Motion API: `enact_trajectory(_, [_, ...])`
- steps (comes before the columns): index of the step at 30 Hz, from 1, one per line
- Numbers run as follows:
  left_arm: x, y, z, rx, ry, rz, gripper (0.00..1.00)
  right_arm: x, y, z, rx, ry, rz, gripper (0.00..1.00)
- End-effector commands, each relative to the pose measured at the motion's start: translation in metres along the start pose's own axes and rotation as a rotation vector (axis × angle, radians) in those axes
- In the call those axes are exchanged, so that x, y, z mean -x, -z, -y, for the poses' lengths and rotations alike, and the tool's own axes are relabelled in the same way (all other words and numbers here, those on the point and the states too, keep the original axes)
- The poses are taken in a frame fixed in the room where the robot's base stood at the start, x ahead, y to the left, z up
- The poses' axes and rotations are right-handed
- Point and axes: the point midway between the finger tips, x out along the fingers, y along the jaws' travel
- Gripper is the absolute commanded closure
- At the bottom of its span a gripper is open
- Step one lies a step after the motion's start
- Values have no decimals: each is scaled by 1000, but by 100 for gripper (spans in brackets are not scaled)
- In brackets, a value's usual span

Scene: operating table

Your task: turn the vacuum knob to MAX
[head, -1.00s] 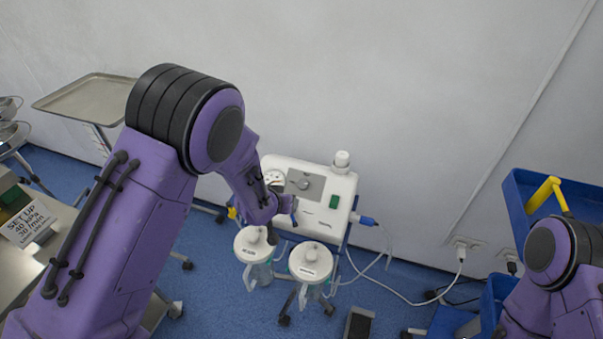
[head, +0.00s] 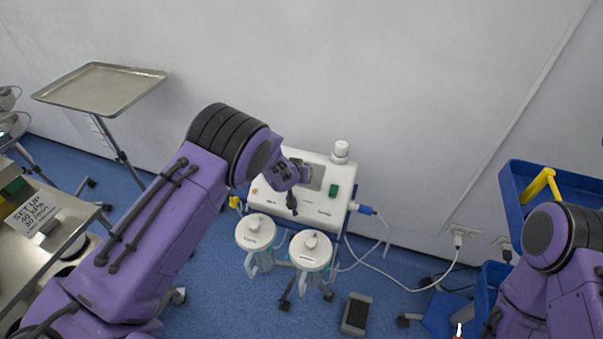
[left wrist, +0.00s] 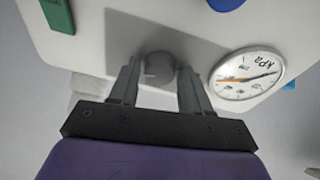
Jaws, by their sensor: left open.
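The white suction unit (head: 322,205) stands against the wall in the head view, with a green switch (head: 333,191) on its panel. In the left wrist view the round grey vacuum knob (left wrist: 159,64) sits between the fingertips of my left gripper (left wrist: 159,70). The fingers are open, one on each side of the knob, with a gap visible. The kPa gauge (left wrist: 247,76) is beside the right finger. In the head view my left gripper (head: 291,196) is over the panel, and my arm hides the knob and gauge. My right gripper cannot be made out.
Two lidded canisters (head: 311,251) hang at the unit's front. A steel tray stand (head: 100,88) is at the left, and a sign (head: 33,216) lies on a steel table. A blue cart (head: 520,215) is at the right. A white cable runs to the wall socket.

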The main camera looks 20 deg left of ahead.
Motion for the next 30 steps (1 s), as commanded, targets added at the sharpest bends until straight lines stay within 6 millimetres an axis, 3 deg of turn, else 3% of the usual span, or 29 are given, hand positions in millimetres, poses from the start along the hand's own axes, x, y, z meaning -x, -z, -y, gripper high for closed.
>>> enact_trajectory(1, [0,0,0,0,0,0,52,0,0,0,0,0,0,57])
enact_trajectory(5, [0,0,0,0,0,0,94,0,0,0,0,0,0,57])
enact_trajectory(17, [0,0,0,-55,-10,3,93,-1,0,0,0,0,0,57])
enact_trajectory(30, [1,2,1,-394,-65,21,93,-2,-1,0,0,0,0,57])
